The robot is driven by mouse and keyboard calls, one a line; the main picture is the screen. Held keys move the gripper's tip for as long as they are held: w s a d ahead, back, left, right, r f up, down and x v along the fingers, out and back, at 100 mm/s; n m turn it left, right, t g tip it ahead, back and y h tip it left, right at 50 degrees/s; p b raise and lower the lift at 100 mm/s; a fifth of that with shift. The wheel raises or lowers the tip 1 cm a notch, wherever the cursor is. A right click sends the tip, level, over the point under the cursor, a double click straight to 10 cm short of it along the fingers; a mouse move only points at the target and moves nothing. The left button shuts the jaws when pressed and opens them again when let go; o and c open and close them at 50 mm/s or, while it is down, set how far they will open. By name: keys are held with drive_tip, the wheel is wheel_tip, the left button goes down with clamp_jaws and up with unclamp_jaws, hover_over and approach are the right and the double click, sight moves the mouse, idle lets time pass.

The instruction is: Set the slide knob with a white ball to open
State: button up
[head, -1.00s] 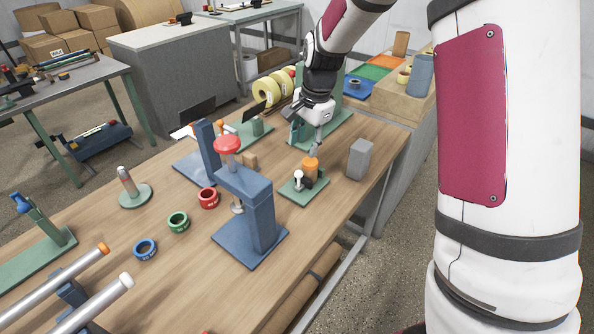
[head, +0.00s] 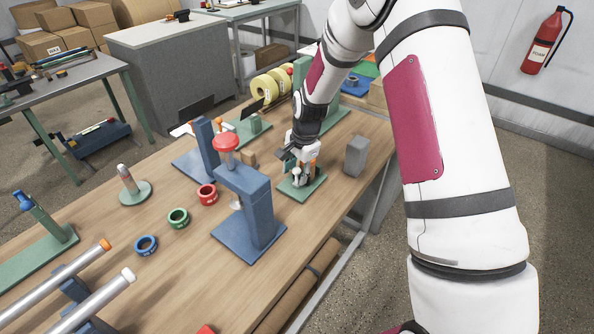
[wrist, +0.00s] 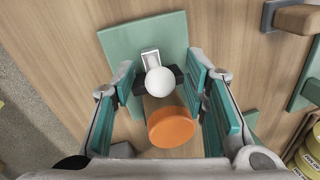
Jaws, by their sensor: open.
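The slide knob with a white ball (wrist: 160,81) stands on a green base plate (wrist: 130,42), in front of a pale slot in the wrist view. An orange round cap (wrist: 172,127) is beside it, nearer the camera. My gripper (wrist: 163,83) is open, its two fingers on either side of the white ball, with gaps to it. Whether a finger touches the orange cap is unclear. In the head view my gripper (head: 300,172) is down over the green plate (head: 302,188), and partly hides the knob and the orange part.
A blue press with a red knob (head: 250,210) stands to the left of my gripper. A grey block (head: 356,156) stands close on the right. Red, green and blue rings (head: 178,218) lie at the left. Bare wood (head: 175,275) shows at the front.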

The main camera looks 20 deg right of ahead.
drive_tip(key=shift+c, duration=0.6)
clamp_jaws()
drive_tip(key=shift+s+a, duration=0.6)
drive_tip(key=shift+a, duration=0.2)
drive_tip(key=shift+o, duration=0.6)
unclamp_jaws()
